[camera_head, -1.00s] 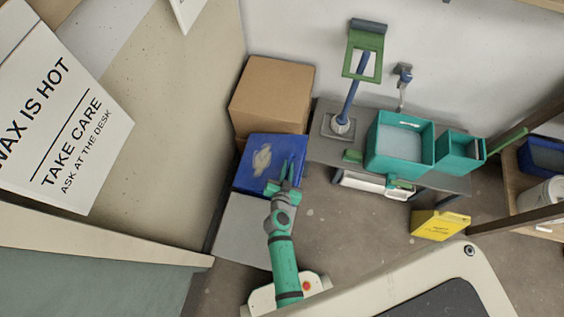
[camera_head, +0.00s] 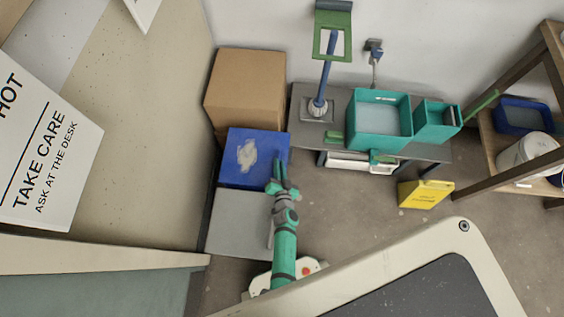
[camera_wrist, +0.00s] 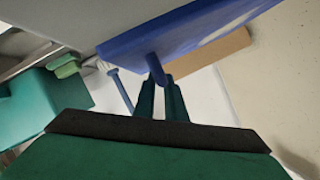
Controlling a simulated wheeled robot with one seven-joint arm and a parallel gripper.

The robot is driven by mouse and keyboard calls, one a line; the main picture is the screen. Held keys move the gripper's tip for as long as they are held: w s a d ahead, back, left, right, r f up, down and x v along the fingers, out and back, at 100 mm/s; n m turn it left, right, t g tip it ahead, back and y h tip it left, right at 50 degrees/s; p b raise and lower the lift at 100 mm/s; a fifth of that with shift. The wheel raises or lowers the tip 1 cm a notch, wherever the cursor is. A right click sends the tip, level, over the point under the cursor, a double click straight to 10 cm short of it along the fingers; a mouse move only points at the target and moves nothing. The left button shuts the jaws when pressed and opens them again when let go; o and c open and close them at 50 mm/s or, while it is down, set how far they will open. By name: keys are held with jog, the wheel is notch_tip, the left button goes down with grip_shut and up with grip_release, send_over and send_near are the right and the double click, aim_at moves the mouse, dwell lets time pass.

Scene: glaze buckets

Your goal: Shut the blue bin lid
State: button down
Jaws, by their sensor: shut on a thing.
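The blue bin lid (camera_head: 268,170) is left of centre in the head view, a blue panel with a pale patch on its face. It also fills the upper part of the wrist view (camera_wrist: 205,28) as a slanted blue slab. My gripper (camera_head: 280,172) is at the lid's right edge. In the wrist view my gripper (camera_wrist: 160,88) is shut on a short blue handle (camera_wrist: 155,68) that sticks out from the lid's edge. The bin body under the lid is not clearly visible, and I cannot tell the lid's exact angle.
A cardboard box (camera_head: 245,92) stands behind the lid, and a flat grey surface (camera_head: 238,222) lies in front. To the right is a low table (camera_head: 430,152) with teal tubs (camera_head: 380,118). A yellow box (camera_head: 425,194) sits on the floor. Open floor lies right of my arm.

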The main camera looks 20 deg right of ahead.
jog(key=shift+f, duration=0.3)
jog(key=c, duration=1.8)
grip_release()
jog(key=shift+r, duration=0.1)
jog(key=shift+r, duration=1.4)
jog(key=shift+s+a+r, duration=0.15)
jog(key=shift+s+r, duration=0.1)
jog(key=shift+r, duration=0.05)
jog(key=s+a+r, duration=0.1)
jog(key=s+r, duration=0.2)
jog(key=s, duration=0.1)
jog(key=s+a+r, duration=0.1)
jog(key=s+r, duration=0.2)
jog(key=s, duration=0.1)
jog(key=s+a+r, duration=0.1)
jog(key=s+r, duration=0.2)
jog(key=s, duration=0.2)
jog(key=shift+a+r, duration=0.25)
jog(key=shift+a, duration=0.05)
